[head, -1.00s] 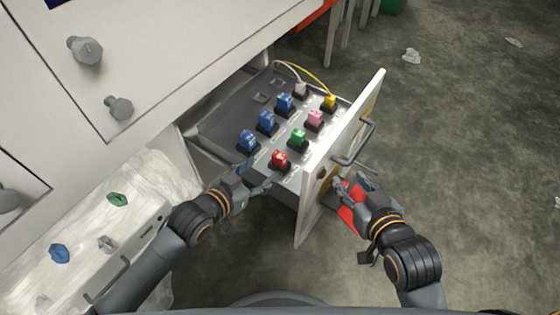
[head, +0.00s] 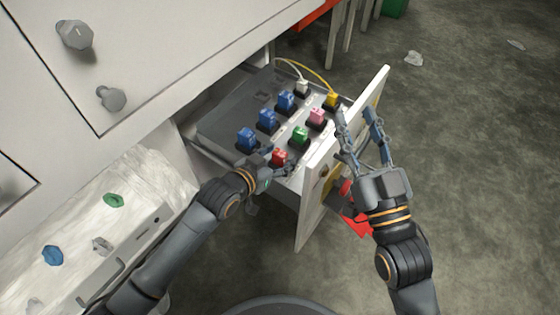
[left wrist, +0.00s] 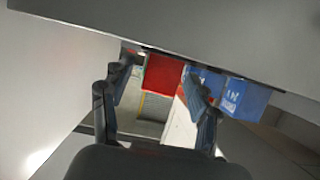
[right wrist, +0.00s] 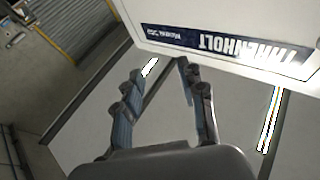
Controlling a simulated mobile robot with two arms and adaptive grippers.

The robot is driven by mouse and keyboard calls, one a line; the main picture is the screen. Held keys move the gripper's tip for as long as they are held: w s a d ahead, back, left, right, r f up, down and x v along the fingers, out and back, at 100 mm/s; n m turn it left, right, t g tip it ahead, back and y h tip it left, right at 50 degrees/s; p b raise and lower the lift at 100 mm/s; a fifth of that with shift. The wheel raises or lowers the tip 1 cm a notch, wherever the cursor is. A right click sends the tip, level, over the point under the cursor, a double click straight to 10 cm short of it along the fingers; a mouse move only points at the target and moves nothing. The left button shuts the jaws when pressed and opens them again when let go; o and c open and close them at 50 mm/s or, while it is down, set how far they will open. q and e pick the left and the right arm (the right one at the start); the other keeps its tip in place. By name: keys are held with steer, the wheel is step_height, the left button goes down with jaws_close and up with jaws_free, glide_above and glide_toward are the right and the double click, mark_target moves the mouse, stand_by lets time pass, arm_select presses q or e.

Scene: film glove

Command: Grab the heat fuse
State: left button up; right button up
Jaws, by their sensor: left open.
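Several coloured fuses stand in rows in an open drawer. Their labels are too small to read, so I cannot tell which is the heat fuse. The red fuse (head: 279,156) is nearest my left gripper (head: 279,165), which is open with a finger at either side of it. In the left wrist view the red fuse (left wrist: 164,75) shows between and beyond the open fingers (left wrist: 158,80), with blue fuses (left wrist: 244,97) to its right. A green fuse (head: 299,134) and a pink fuse (head: 317,117) stand behind. My right gripper (head: 357,112) is open and empty by the drawer front.
The white drawer front (head: 316,190) rises between my two grippers. A yellow fuse (head: 332,100) and a white fuse (head: 302,87) with cables are at the back. A red object (head: 356,222) is by the drawer's outer face. Floor at the right is mostly clear.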

arm_select(q)
steer(key=shift+w+d+f, duration=0.1)
steer(key=shift+w+d, duration=0.1)
steer(key=shift+w, duration=0.05)
steer(key=shift+c, duration=0.5)
jaws_close()
